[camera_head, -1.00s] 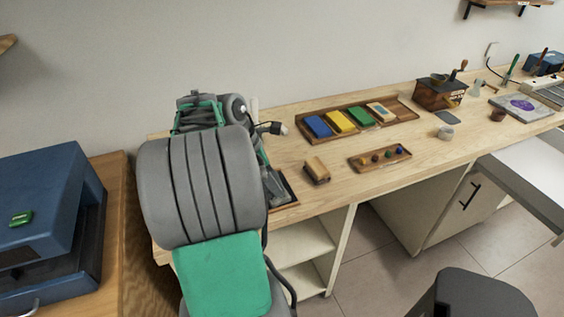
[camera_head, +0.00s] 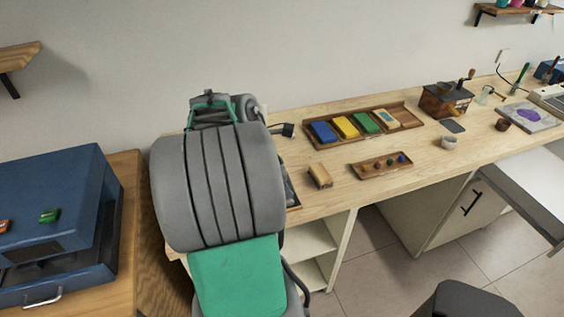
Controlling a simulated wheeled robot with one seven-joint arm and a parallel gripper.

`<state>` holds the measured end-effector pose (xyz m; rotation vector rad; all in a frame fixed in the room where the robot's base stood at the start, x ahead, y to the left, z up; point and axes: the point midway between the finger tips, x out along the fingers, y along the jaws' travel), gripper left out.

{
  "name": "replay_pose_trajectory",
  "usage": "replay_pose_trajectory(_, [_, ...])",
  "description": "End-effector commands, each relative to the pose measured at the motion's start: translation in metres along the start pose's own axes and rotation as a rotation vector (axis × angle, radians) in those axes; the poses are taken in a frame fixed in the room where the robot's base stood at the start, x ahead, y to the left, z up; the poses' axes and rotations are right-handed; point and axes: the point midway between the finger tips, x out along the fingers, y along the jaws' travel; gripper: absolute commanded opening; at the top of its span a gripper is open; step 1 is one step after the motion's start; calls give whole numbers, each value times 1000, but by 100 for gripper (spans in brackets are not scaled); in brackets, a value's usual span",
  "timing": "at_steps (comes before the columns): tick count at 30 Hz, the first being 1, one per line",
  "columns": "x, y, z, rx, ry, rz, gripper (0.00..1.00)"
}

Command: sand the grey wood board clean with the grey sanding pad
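My grey and green arm fills the middle left of the view and covers the left end of the workbench (camera_head: 345,195). My gripper is hidden behind it. A dark-edged flat piece (camera_head: 291,193) shows only as a strip at the arm's right side; I cannot tell whether it is the grey board or a tray under it. I cannot make out the grey sanding pad; it may be hidden behind my arm. A small tan and brown block (camera_head: 319,176) lies on the bench just right of the arm.
A wooden tray (camera_head: 411,119) holds blue, yellow, green and beige blocks. A smaller tray (camera_head: 368,173) holds small coloured balls. A grinder (camera_head: 443,100), a grey cup (camera_head: 449,142) and a dark flat square (camera_head: 452,126) stand right. A blue machine (camera_head: 50,215) is at left.

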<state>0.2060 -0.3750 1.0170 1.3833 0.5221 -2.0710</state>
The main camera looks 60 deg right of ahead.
Motion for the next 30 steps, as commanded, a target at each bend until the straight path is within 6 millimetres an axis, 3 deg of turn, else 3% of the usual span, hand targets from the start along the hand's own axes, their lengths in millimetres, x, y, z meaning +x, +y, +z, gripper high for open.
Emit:
replay_pose_trajectory(12, [-31, 1, 8, -11, 1, 3, 34])
replay_pose_trajectory(24, [-31, 1, 7, -13, 1, 5, 34])
replay_pose_trajectory(30, [-42, 10, -21, -85, 1, 35, 34])
